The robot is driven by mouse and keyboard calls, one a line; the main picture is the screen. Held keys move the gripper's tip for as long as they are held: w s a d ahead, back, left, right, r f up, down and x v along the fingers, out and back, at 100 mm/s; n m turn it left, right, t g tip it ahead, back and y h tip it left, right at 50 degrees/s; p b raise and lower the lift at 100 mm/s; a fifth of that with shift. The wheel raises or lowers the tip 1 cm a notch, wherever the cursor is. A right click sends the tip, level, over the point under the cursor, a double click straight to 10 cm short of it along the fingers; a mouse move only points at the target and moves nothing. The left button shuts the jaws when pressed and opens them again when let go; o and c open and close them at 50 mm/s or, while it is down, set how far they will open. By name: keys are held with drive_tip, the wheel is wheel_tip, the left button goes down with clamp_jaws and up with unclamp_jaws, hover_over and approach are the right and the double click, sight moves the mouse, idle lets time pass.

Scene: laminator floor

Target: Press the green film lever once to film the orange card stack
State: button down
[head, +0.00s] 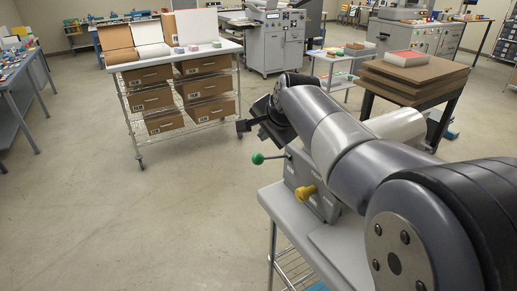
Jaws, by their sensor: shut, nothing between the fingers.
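The green film lever (257,158) has a round green knob on a short rod that points left from a grey machine (321,203) on a light-grey table. My gripper (242,127) is shut and empty. In the head view it appears just above and left of the green knob, with a gap between them; how far apart they are in depth I cannot tell. My arm crosses in front of the machine and hides much of its right side. I cannot make out an orange card stack at the machine. A small orange-brown stack (360,49) lies on a white table further back.
A yellow knob (306,193) sticks out of the machine's front, below the lever. A wire cart (180,97) with brown boxes stands behind to the left. Brown boards (416,76) with a red-topped stack (405,58) stand at the right.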

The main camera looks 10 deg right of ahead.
drive_tip(key=r, duration=0.1)
drive_tip(key=r+p, duration=0.1)
drive_tip(key=shift+w+d+r+p, duration=0.1)
drive_tip(key=shift+d+r+p, duration=0.2)
drive_tip(key=shift+d+r, duration=0.1)
idle(0.4)
